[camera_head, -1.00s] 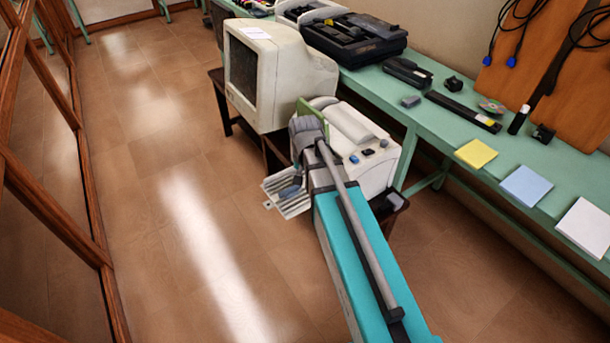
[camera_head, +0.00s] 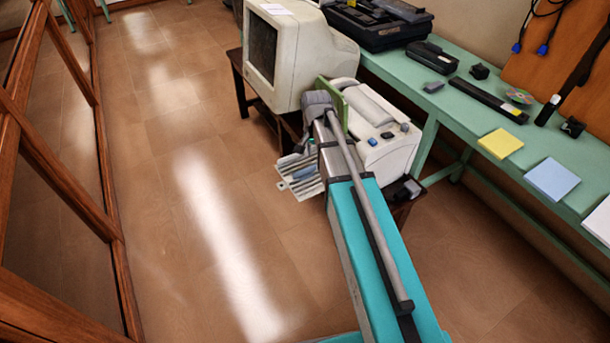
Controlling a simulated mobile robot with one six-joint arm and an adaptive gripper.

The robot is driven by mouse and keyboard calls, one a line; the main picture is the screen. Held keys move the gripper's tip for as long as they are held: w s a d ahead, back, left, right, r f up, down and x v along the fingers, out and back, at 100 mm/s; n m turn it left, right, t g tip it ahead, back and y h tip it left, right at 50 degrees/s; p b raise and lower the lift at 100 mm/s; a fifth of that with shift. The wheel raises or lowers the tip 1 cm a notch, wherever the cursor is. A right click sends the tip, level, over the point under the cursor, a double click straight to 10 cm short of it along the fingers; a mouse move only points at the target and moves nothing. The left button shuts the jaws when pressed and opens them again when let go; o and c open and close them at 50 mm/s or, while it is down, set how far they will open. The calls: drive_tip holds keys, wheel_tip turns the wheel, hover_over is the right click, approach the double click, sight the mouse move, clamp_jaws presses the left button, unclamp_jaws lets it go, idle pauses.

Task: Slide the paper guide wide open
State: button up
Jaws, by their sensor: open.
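A white printer (camera_head: 388,150) stands on a low dark table in the middle of the view. A light grey slatted tray (camera_head: 287,184) sticks out at its front left. A small blue-grey piece (camera_head: 303,172) shows at the tray; I cannot tell for sure whether it is the paper guide. My arm reaches from the bottom right to the printer's front. My gripper (camera_head: 293,163) is open, down at the tray and mostly hidden by my wrist. I cannot tell whether it touches the guide.
A beige CRT monitor (camera_head: 300,55) stands behind the printer. A green bench (camera_head: 465,165) along the right wall holds black devices, a yellow pad (camera_head: 500,143) and a blue pad (camera_head: 553,179). Wood-framed glass panels line the left. The floor (camera_head: 190,215) between is clear.

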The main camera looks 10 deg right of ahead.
sight(304, 170)
drive_tip(key=w+a+f+m+b, duration=0.1)
drive_tip(key=w+f+m+b, duration=0.5)
drive_tip(key=w, duration=0.7)
wheel_tip(304, 170, down, 3)
drive_tip(key=shift+w+r+m+b, duration=0.2)
drive_tip(key=shift+m+b, duration=0.1)
drive_tip(key=shift+b, duration=0.35)
drive_tip(key=shift+f, duration=0.15)
wheel_tip(304, 170, down, 14)
drive_tip(key=b, duration=1.3)
drive_tip(key=shift+r+b, duration=0.25)
drive_tip(key=shift+b, duration=0.15)
clamp_jaws()
